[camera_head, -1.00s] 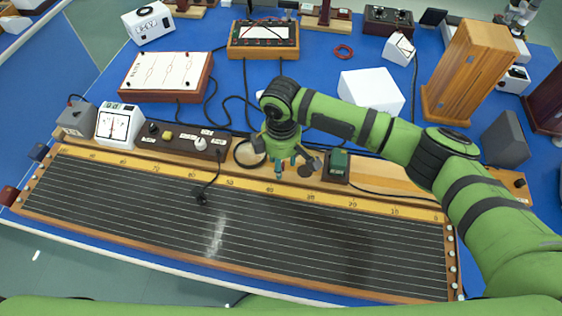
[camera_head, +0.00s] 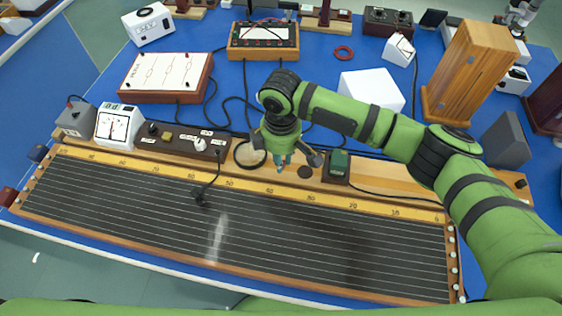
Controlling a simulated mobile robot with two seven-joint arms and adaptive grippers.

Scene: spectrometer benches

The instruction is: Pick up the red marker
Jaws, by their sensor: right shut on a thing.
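My right gripper (camera_head: 281,167) points down over the back edge of the long ruled board, between the brown control strip and the small green-topped box. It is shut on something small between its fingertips. The gripper hides most of that thing, and I cannot make out its colour or shape. I do not see a red marker plainly anywhere in the head view. My left gripper is not in view.
The long dark ruled board (camera_head: 290,228) with a yellow scale fills the front. The brown control strip (camera_head: 178,141) is left of my right gripper, and the green-topped box (camera_head: 338,162) is close on its right. A white box (camera_head: 372,90) and a wooden block (camera_head: 468,72) stand behind.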

